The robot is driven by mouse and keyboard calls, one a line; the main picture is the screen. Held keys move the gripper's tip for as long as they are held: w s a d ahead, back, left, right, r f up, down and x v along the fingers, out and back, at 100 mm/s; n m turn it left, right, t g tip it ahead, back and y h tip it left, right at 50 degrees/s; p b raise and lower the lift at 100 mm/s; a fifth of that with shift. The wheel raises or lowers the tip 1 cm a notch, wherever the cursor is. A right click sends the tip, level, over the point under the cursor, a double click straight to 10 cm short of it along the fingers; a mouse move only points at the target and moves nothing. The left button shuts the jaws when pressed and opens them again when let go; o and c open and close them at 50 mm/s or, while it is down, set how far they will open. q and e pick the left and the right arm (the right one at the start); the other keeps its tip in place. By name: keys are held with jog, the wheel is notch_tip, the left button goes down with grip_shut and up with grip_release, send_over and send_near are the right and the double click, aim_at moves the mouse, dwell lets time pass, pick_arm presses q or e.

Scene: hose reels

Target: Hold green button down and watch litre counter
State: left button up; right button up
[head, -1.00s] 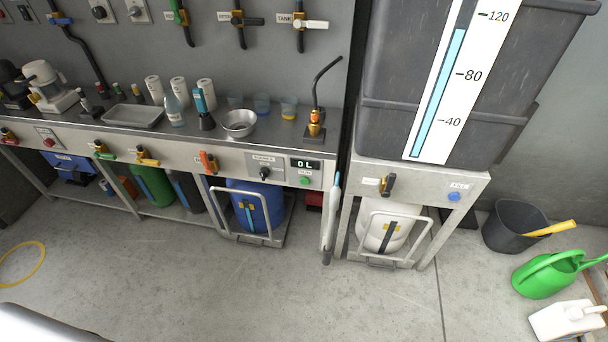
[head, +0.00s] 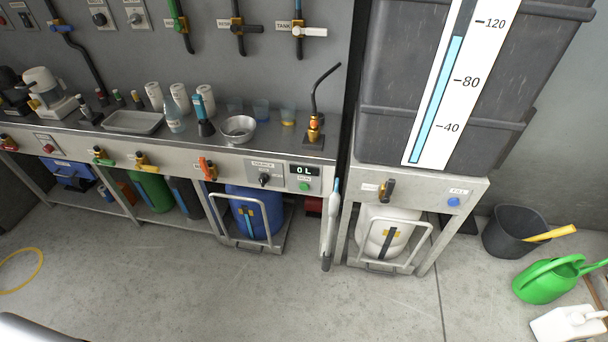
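The green button (head: 304,186) is on the grey front panel of the bench, just below the litre counter (head: 304,171). The counter is a small dark display that reads 0 L. A black selector knob (head: 264,180) is left of the button on the same panel. Neither of my grippers shows in the head view, and nothing touches the button. A pale curved part at the bottom left corner may be part of my own body.
A tank with a level scale (head: 440,100) stands on a stand at the right. A blue drum (head: 262,205) sits under the bench below the panel. A dark bucket (head: 503,235) and green watering can (head: 545,283) are on the floor at right. The floor in front is clear.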

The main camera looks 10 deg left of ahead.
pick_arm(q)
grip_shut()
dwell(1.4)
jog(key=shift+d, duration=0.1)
